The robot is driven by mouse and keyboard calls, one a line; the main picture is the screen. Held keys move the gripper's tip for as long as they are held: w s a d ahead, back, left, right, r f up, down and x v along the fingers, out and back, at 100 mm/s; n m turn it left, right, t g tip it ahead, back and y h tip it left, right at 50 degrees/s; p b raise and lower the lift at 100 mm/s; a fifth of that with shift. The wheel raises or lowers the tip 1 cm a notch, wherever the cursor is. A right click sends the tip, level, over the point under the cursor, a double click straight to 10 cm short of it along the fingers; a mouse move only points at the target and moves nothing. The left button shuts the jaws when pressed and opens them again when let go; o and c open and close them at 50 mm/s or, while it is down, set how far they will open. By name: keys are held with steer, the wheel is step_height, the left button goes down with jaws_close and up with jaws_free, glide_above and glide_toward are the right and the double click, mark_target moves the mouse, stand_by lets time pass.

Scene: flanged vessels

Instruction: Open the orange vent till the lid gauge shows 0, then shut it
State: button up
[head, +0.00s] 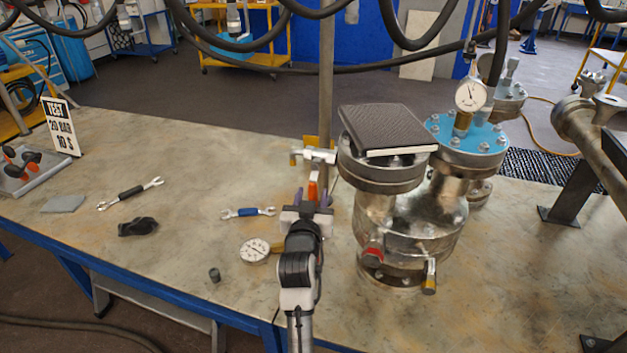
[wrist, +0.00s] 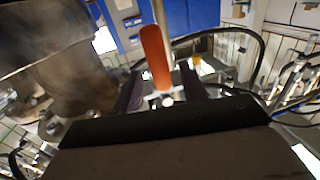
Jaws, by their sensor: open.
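The orange vent handle (head: 312,188) hangs below a small metal valve (head: 318,155) on the left side of the flanged vessel (head: 405,240). My gripper (head: 312,198) is open, with its two purple fingers on either side of the handle. In the wrist view the orange handle (wrist: 155,57) stands between the fingers (wrist: 160,88); I cannot tell whether they touch it. The lid gauge (head: 470,95) is a white dial above the blue lid (head: 468,138); its needle is too small to read surely.
A dark book (head: 388,125) lies on the vessel's left flange. Red (head: 373,256) and yellow (head: 430,283) handles sit low on the vessel. A loose gauge (head: 255,250), a blue-gripped wrench (head: 248,212) and a TEST sign (head: 61,127) are on the bench. Cables hang overhead.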

mark_target(314, 186)
steer(key=shift+w+d+p, duration=0.15)
steer(key=shift+w+p, duration=0.1)
steer(key=shift+w, duration=0.85)
steer(key=shift+w+d+p, duration=0.1)
steer(key=shift+w+p, duration=0.1)
steer(key=shift+w, duration=0.85)
jaws_close()
